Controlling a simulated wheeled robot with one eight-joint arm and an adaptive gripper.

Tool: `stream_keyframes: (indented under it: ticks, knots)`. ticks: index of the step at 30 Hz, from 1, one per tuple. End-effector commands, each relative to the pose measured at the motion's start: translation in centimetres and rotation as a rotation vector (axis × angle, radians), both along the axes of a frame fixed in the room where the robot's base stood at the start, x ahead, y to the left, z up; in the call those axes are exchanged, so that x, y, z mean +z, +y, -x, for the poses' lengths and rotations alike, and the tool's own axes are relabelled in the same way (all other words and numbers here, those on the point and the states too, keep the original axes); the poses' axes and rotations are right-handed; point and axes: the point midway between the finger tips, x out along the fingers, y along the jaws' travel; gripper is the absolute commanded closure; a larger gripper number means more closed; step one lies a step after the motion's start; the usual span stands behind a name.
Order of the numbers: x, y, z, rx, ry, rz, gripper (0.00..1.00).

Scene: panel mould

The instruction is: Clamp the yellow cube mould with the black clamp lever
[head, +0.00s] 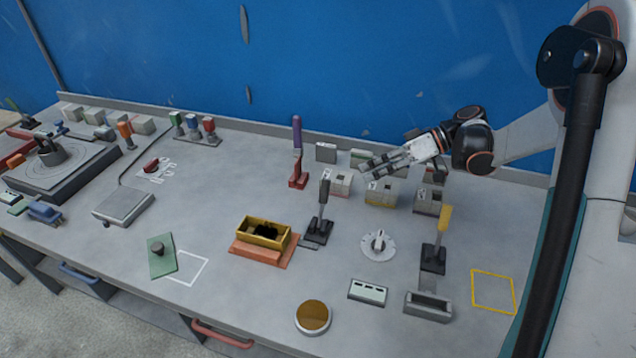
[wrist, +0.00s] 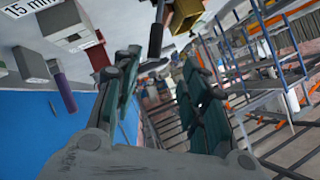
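The yellow cube mould (head: 279,241) is an open-topped box on an orange base (head: 246,251) in the middle of the bench; its inside looks dark. The black clamp lever (head: 324,192) stands upright on a black foot just right of the mould. My gripper (head: 368,165) is above the back part of the bench, right of and beyond the lever, pointing left. In the wrist view my gripper (wrist: 160,62) has its fingers apart with nothing between them. It touches neither mould nor lever.
A red-based clamp with a purple lever (head: 297,134) stands behind the mould, and a yellow-handled clamp (head: 443,222) at right. Several small boxes, one a yellowish box (head: 381,196), stand below my gripper. A round white dial (head: 378,246) sits right of the black lever.

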Motion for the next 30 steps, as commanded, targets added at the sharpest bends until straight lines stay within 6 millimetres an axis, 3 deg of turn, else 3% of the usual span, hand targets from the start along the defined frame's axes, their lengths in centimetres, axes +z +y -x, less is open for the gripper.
stream_keyframes:
  ticks: [6, 13, 17, 30]
  knots:
    - [-2.0, -1.7, -0.7, 0.088, -0.099, -0.131, 0.6]
    - [-2.7, -1.6, -0.7, 0.113, -0.131, -0.167, 0.6]
    - [-3.3, 0.0, -0.6, 0.113, -0.129, -0.166, 0.6]
    - [-6.2, 7.9, -0.3, 0.113, -0.128, -0.164, 0.6]
